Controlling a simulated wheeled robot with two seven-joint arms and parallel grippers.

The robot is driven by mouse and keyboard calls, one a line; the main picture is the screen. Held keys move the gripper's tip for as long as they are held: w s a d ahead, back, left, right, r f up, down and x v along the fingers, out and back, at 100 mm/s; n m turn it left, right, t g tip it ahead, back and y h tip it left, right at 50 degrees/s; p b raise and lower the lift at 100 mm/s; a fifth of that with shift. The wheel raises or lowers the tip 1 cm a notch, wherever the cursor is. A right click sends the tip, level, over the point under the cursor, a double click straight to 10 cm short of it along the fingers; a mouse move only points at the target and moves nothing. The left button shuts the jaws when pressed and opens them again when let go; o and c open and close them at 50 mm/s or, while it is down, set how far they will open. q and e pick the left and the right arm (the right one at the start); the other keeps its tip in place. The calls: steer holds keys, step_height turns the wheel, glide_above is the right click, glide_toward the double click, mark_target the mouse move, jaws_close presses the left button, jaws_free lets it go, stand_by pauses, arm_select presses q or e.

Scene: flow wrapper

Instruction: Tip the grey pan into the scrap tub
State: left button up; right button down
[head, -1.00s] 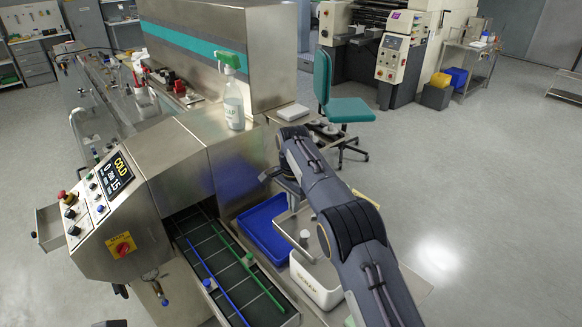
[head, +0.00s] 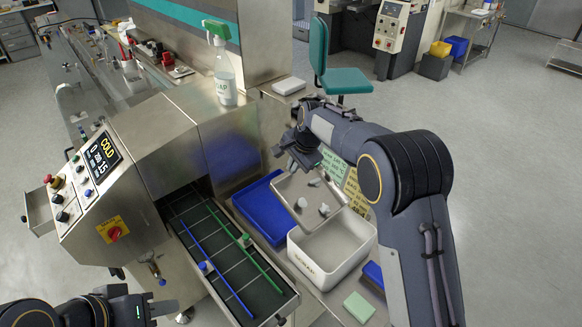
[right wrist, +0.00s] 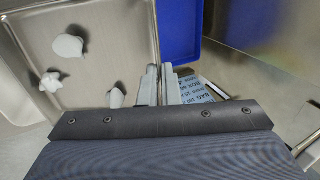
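The grey pan (head: 286,190) hangs above the far side of the white scrap tub (head: 353,262) in the head view, and seems tilted towards the tub. Several pale scraps (head: 324,209) lie in it. The tub's visible inside looks empty. My left gripper (head: 158,306) is at the lower left, away from the pan; its fingers are unclear.
A blue tray (head: 262,205) lies left of the tub, beside the conveyor (head: 215,245) with its blue and green rails. Yellow and green cards (head: 355,190) stand behind the tub. A green pad (head: 359,307) and a blue bin (head: 373,274) are to its right.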

steer(key=shift+s+d+r+t+y, duration=1)
steer(key=shift+s+d+r+t, duration=0.15)
steer(key=shift+s+t, duration=0.25)
steer(key=shift+s+d+r+t+y+b, duration=0.3)
steer(key=shift+s+t+b, duration=0.05)
steer(key=shift+t+b, duration=0.05)
steer(key=s+d+r+t+y+b, duration=0.4)
steer(key=s+b, duration=0.3)
steer(key=b, duration=1.7)
steer(key=s+d+f+t+y+b, duration=0.7)
steer(key=s+d+t+b, duration=0.4)
steer(key=b, duration=2.3)
steer(key=shift+s+d+f+y, duration=0.25)
steer(key=shift+s+f+y, duration=0.15)
steer(key=shift+s+f, duration=0.5)
stand_by(1.0)
